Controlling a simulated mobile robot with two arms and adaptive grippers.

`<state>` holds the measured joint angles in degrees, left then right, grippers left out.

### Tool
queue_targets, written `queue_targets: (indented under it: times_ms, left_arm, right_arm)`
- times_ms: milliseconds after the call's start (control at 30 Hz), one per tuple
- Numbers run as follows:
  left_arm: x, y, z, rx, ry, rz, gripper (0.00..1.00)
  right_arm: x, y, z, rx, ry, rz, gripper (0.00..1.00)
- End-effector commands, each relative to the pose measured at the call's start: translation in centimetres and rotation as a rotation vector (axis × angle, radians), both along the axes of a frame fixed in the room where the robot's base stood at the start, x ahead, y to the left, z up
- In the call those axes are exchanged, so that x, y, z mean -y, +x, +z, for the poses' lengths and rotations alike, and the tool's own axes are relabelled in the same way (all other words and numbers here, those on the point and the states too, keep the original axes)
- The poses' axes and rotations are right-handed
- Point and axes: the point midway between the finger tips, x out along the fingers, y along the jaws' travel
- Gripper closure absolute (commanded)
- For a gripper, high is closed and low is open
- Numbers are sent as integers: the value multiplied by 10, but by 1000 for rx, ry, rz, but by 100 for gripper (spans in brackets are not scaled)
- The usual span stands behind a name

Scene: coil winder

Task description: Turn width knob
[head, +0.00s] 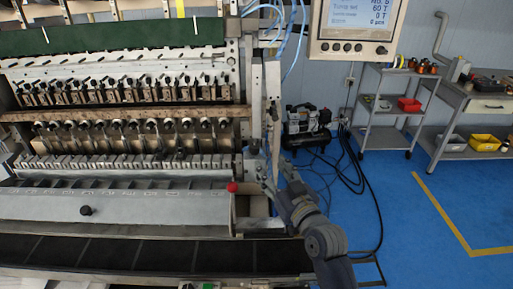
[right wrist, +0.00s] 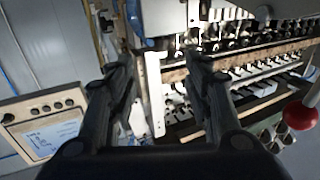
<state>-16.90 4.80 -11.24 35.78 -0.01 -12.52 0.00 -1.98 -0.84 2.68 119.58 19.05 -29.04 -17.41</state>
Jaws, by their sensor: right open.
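My right gripper (head: 266,172) is at the right end of the coil winder (head: 120,205), beside its upright side plate. In the right wrist view its two dark fingers (right wrist: 160,72) stand apart with nothing between them, and the machine's pale side plate lies beyond. A red ball knob (head: 232,187) sits just left of the gripper; it also shows at the right edge of the right wrist view (right wrist: 301,115). A black knob (head: 86,210) is on the front cover. Small dark knobs (head: 345,47) line the control panel's lower edge. I cannot tell which is the width knob. My left gripper is out of view.
The control panel (head: 353,22) hangs above and right of the gripper; it shows at lower left in the right wrist view (right wrist: 45,130). A compressor (head: 308,122) with cables stands behind. A cart (head: 389,105) and bench stand right. Blue floor is clear there.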

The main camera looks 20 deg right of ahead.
Motion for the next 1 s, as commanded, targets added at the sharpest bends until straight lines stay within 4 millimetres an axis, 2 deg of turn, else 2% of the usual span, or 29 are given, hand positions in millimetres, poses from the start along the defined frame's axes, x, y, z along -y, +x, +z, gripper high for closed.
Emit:
queue_targets:
  times_ms: [100,200,367,500,700,1000]
  left_arm:
    - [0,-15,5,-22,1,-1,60]
    - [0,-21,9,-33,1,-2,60]
    - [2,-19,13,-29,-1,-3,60]
    - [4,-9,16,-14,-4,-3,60]
    - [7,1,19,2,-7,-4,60]
    - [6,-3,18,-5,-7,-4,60]
  right_arm:
    - [-3,21,4,3,0,1,53]
    - [-5,39,3,1,0,1,53]
    - [-8,65,3,0,0,1,53]
    - [-9,82,2,0,-1,1,53]
    - [-11,93,0,-1,-2,1,53]
    - [-11,94,0,0,-2,0,53]
